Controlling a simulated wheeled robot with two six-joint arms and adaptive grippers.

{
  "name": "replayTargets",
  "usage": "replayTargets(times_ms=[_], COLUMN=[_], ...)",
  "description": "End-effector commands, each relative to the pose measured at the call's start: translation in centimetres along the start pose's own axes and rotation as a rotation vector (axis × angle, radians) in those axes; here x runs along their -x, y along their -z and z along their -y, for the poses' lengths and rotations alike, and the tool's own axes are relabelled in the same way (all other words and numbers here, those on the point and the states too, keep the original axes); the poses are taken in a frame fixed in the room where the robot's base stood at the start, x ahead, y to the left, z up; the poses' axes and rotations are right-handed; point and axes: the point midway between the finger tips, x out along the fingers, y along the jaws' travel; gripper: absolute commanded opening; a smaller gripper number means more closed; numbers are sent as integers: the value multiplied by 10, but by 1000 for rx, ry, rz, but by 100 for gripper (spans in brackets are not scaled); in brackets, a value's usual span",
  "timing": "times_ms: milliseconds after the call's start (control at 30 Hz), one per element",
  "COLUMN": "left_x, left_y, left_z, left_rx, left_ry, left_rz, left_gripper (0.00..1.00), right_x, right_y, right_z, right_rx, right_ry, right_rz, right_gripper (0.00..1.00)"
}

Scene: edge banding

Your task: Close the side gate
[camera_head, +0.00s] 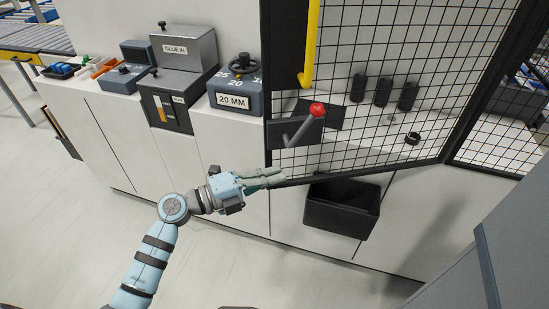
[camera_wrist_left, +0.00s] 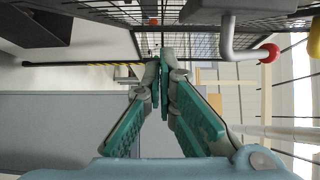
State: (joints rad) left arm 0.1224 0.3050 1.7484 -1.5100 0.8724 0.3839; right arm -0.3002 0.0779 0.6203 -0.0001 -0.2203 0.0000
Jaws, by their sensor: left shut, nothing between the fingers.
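The side gate is a black wire-mesh panel (camera_head: 350,178) in a dark frame, standing in front of the white machine. Its yellow handle (camera_head: 311,45) is near its left edge. A grey lever with a red knob (camera_head: 317,110) shows below the handle; I cannot tell if it is on the gate or behind it. My left gripper (camera_head: 284,178) is shut and empty, with its fingertips beside the gate's lower left corner; contact is unclear. In the left wrist view the closed fingertips (camera_wrist_left: 162,56) point toward dark mesh, with the red-knobbed lever (camera_wrist_left: 268,53) to the right. My right gripper is not visible.
A black bin (camera_head: 342,222) sits just below the gate's bottom edge. The machine's 20 MM dial unit (camera_head: 237,100) and glue box (camera_head: 186,47) stand left of the gate. A fixed-looking mesh panel (camera_head: 497,150) adjoins on the right. The floor at lower left is open.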

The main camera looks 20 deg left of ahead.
Motion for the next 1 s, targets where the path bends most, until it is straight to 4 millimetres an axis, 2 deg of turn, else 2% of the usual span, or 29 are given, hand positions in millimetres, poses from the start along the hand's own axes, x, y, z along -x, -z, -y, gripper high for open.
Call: replayTargets(times_ms=[67, 200, 300, 767, 867, 1000], left_x=[-17, -21, -23, -24, -25, -27], left_y=[1, -24, -34, -40, -46, -64], left_z=[3, 0, -1, -1, -3, -8], left_rx=[3, 0, 0, 0, -1, -3], left_ry=[5, 0, 0, 1, 1, 2], left_rz=[-1, 1, 0, -2, -10, -41], left_gripper=[0, 0, 0, 0, 0, 0], right_x=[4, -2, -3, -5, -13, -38], right_y=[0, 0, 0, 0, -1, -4], right_z=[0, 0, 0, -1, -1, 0], right_rx=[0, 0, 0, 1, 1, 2], right_ry=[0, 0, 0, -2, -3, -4], right_rz=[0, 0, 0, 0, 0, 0], right_gripper=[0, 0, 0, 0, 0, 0])
